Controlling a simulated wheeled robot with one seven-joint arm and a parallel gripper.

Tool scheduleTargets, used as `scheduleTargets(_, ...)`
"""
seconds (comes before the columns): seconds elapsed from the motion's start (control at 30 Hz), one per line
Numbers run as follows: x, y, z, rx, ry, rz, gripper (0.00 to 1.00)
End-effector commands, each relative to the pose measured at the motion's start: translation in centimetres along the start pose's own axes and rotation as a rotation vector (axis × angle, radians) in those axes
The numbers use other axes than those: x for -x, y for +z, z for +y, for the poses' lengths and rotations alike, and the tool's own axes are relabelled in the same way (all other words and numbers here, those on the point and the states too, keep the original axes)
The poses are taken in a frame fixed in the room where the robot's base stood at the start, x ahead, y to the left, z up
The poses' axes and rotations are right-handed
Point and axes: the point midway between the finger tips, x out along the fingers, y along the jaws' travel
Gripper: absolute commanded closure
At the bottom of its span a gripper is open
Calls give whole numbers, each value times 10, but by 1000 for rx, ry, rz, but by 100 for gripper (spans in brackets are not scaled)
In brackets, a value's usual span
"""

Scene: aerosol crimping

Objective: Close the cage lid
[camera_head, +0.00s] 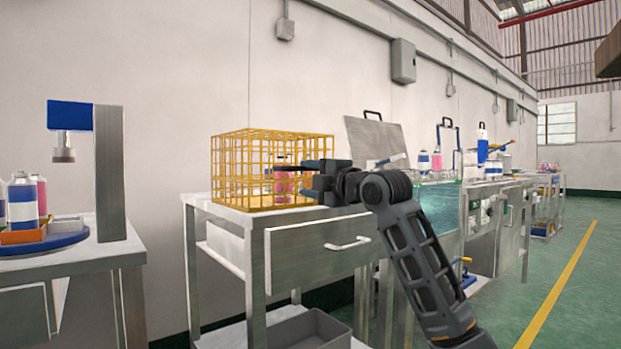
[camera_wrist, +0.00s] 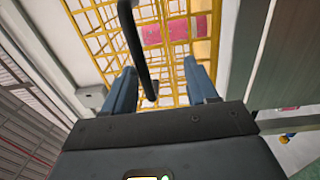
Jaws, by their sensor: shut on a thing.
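The yellow wire cage (camera_head: 235,172) stands on the metal table in the middle of the head view. A pink can (camera_head: 285,188) is inside it, and pink shows through the wires in the wrist view (camera_wrist: 165,32). My gripper (camera_head: 303,183) is at the cage's right side, pointing left. In the wrist view, a dark handle (camera_wrist: 135,50) runs down between my two fingers, with yellow wires (camera_wrist: 110,35) close behind. My gripper is shut on this handle. I cannot tell how far the lid stands open; my gripper hides part of that side.
The metal table (camera_head: 225,212) has a drawer (camera_head: 315,252) under the cage. At the left, another table holds a blue-topped press (camera_head: 110,170) and spray cans (camera_head: 22,200). At the right stand a water bath (camera_head: 435,212) and more benches. Green floor (camera_head: 570,290) is clear at the right.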

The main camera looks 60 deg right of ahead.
Motion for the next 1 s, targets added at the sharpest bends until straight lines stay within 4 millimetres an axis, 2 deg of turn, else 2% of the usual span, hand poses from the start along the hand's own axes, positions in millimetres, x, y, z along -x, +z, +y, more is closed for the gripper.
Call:
scheduleTargets(0.03,6,0,-5,-6,-12,0,60)
scheduleTargets(0.3,51,1,0,-4,-3,-2,60)
scheduleTargets(0.43,67,1,0,-2,1,-3,60)
scheduleTargets(0.6,75,0,0,-1,2,-1,60)
scheduleTargets(1.0,76,0,1,0,4,-1,60)
